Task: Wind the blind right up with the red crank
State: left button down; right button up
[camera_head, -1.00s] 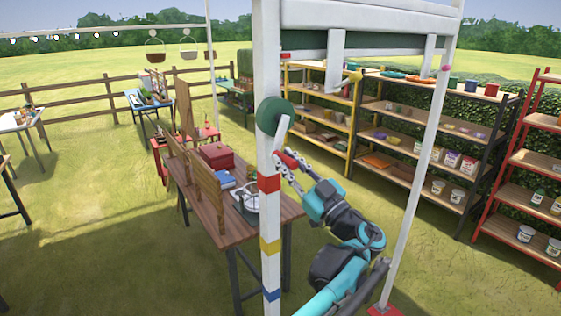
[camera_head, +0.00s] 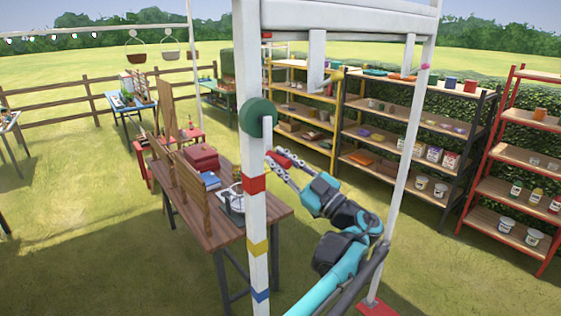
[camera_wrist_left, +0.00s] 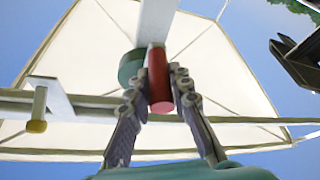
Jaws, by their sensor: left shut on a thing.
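The red crank handle (camera_head: 281,158) sits at the lower end of a white crank arm (camera_head: 267,131). The arm hangs from a round green hub (camera_head: 257,116) on the white post. My left gripper (camera_head: 275,160) is shut on the handle. In the left wrist view the red handle (camera_wrist_left: 160,85) lies between the two fingers of my left gripper (camera_wrist_left: 156,92). The green hub also shows there (camera_wrist_left: 131,68), behind the handle. A large off-white sheet (camera_wrist_left: 90,50) spreads overhead; I cannot tell whether it is the blind. My right gripper is not in view.
The white post (camera_head: 257,215) with coloured bands stands close to my left arm; a second white post (camera_head: 405,180) is to its right. A wooden table (camera_head: 215,235) with a red box (camera_head: 202,158) is behind the near post. Shelves (camera_head: 418,135) line the back right. Grass lies between.

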pick_arm(q)
jog(key=shift+r, duration=0.15)
jog(key=c, duration=1.6)
grip_release()
jog(key=shift+o, duration=1.2)
jog(key=shift+w, duration=0.25)
jog(key=shift+s+f, duration=0.1)
jog(key=shift+f, duration=0.1)
jog(key=v, duration=1.2)
